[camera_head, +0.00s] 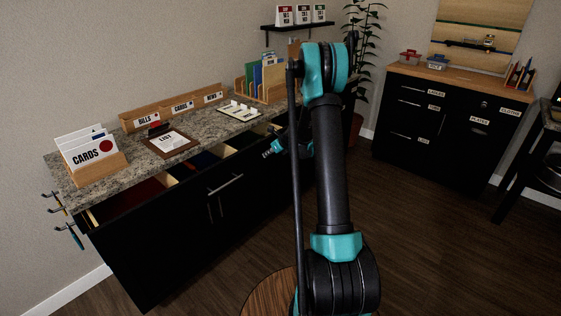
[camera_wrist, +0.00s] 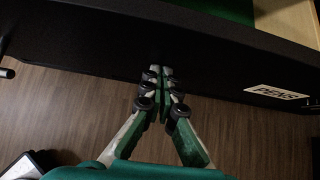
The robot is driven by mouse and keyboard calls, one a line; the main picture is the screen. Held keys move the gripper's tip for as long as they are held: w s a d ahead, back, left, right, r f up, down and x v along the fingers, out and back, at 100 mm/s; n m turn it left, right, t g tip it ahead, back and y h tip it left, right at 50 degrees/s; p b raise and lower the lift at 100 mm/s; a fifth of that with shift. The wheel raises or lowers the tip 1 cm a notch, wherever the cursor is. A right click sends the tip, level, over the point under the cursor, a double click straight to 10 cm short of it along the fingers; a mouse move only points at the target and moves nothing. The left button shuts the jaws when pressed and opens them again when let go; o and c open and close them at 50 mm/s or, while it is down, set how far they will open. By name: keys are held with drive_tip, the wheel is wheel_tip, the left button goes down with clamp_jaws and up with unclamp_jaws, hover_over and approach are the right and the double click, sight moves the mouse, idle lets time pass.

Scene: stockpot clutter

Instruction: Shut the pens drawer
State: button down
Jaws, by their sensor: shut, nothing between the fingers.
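The pens drawer has a black front (camera_wrist: 90,42) with a white label reading PENS (camera_wrist: 277,92) in the wrist view. It stands open; a green lining (camera_wrist: 232,10) and a pale wood side wall (camera_wrist: 285,18) show behind the front. My gripper (camera_wrist: 164,78) is shut and empty, its fingertips at the lower part of the drawer front, left of the label. I cannot tell whether they touch it. In the head view my gripper (camera_head: 271,150) is beside the right part of the long black cabinet, and my arm hides part of that end.
The granite top (camera_head: 200,127) holds card boxes, a LIST board (camera_head: 168,141) and file holders (camera_head: 262,80). A second black cabinet (camera_head: 430,130) stands at right; floor between is clear.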

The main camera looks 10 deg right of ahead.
drive_tip(key=w+a, duration=0.2)
drive_tip(key=w, duration=0.1)
drive_tip(key=w+a, duration=0.2)
drive_tip(key=w, duration=0.1)
drive_tip(key=w+a, duration=0.3)
drive_tip(key=w, duration=0.1)
drive_tip(key=shift+a, duration=0.1)
drive_tip(key=shift+w+a, duration=0.35)
drive_tip(key=shift+w, duration=0.15)
drive_tip(key=shift+r, duration=0.1)
